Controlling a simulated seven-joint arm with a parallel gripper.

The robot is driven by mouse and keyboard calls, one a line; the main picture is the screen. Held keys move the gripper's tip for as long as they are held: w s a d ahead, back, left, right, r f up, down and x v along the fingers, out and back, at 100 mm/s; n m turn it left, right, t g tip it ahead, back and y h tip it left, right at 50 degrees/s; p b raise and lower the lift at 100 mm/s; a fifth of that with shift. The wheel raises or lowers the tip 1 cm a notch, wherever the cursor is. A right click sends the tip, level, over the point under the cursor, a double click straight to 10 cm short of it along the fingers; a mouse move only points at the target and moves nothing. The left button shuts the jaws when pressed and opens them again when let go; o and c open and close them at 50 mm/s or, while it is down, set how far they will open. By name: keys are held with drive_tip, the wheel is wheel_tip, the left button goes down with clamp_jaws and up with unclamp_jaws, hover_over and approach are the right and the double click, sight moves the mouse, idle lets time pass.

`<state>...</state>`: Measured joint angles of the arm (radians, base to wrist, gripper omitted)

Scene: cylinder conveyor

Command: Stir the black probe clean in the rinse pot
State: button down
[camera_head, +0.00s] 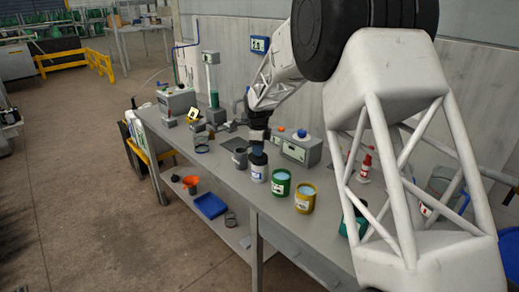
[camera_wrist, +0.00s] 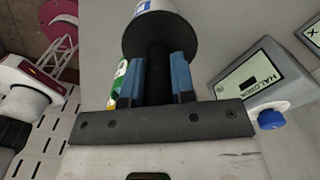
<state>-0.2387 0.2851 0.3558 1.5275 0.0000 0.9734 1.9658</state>
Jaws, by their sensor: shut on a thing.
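My gripper (camera_head: 258,150) is low over a white pot (camera_head: 258,174) with a blue label. In the wrist view its two blue fingers (camera_wrist: 158,78) are shut on the black probe (camera_wrist: 159,72). The probe points toward the white pot (camera_wrist: 157,6), which shows a wide dark top there. The probe's lower end is lost against that dark top, so I cannot tell how deep it sits. A green pot (camera_head: 280,187) and a yellow pot (camera_head: 304,203), both with light blue contents, stand to the right. Which pot is the rinse pot is not readable.
A dark grey mug (camera_head: 240,159) stands close left of the white pot. A grey instrument box (camera_head: 299,150) with a blue knob is behind; it also shows in the wrist view (camera_wrist: 262,78). A red-and-white bottle (camera_head: 365,166) stands right. The bench front (camera_head: 225,178) is clear.

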drive_tip(key=shift+s, duration=0.1)
drive_tip(key=shift+s, duration=0.85)
drive_tip(key=shift+d, duration=0.2)
drive_tip(key=shift+d, duration=0.75)
drive_tip(key=shift+w, duration=0.2)
drive_tip(key=shift+w, duration=0.75)
drive_tip(key=shift+a, duration=0.15)
drive_tip(key=shift+a, duration=0.8)
